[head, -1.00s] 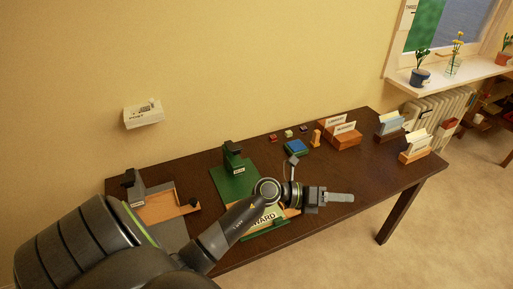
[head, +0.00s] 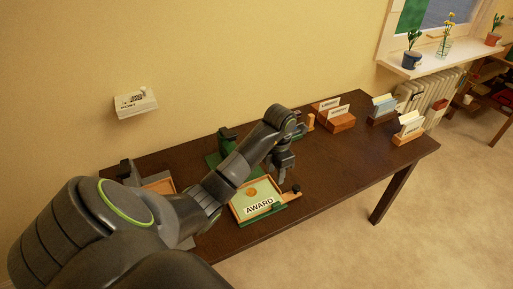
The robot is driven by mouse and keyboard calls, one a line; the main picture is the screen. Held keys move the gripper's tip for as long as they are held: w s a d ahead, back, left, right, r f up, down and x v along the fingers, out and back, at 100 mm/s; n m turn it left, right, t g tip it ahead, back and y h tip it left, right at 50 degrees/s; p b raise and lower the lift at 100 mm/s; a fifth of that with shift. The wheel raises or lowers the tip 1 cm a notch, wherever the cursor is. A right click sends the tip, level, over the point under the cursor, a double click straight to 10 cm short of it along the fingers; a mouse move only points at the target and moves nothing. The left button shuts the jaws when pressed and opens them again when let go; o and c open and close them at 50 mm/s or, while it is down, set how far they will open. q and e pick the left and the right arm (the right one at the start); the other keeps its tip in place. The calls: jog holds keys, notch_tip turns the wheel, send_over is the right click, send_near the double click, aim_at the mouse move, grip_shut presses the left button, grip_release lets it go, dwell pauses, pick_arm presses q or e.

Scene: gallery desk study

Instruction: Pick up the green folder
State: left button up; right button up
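My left gripper (head: 282,180) points down just above and behind the tray's right side. Nothing shows in it, and its finger gap is not clear. My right gripper is out of view.
The brown desk (head: 345,160) is clear on the right. Wooden card holders (head: 340,122) and two more holders (head: 408,134) stand at its back and right. A second tray (head: 160,186) is partly behind my arm. A white box (head: 136,103) is on the wall.

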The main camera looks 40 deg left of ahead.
pick_arm(q)
jog(key=b, duration=1.1)
send_over(273, 205)
notch_tip(273, 205, down, 12)
jog(key=shift+w+r, duration=0.1)
jog(key=shift+r, duration=0.1)
notch_tip(273, 205, down, 5)
jog(key=b, duration=0.4)
jog(key=shift+f, duration=0.1)
grip_shut()
